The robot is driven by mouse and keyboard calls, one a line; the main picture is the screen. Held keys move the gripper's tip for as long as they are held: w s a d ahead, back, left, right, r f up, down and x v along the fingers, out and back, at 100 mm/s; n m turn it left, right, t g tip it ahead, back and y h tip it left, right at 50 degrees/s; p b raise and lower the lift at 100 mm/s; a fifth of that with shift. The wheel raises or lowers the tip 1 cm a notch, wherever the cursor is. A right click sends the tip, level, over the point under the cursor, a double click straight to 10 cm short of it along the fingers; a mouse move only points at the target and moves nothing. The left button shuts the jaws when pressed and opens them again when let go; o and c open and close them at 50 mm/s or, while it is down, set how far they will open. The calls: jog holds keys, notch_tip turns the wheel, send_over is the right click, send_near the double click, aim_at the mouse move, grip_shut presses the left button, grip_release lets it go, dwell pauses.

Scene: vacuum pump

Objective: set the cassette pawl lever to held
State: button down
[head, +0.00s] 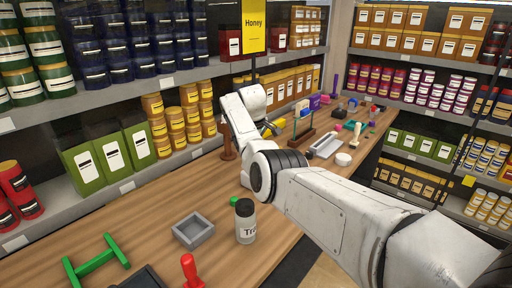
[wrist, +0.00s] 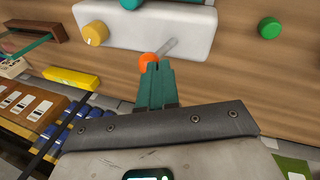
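A lever (wrist: 168,47) with a light grey arm and an orange ball end (wrist: 149,60) sits at the lower edge of a white housing (wrist: 190,25) in the wrist view. I take this as the cassette pawl lever; no label shows. My gripper (wrist: 160,66) has teal fingers pressed together, with no clear gap. Its tips are right at the orange ball and partly overlap it; I cannot tell whether they touch. A yellow knob (wrist: 95,33) is on the housing's left. In the head view my arm hides the gripper and the lever.
A green round knob (wrist: 269,28) is right of the housing. A yellow block (wrist: 70,79) lies to its left. In the head view, a labelled jar (head: 246,225) and a grey tray (head: 193,230) stand on the wooden counter (head: 225,265). Stocked shelves line the back.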

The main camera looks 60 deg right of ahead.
jog(key=shift+r+p, duration=0.75)
jog(key=shift+p, duration=0.05)
jog(key=shift+a, duration=0.1)
jog(key=w+a+v, duration=0.1)
jog(key=a+v, duration=0.1)
jog(key=v, duration=1)
jog(key=shift+s, duration=0.45)
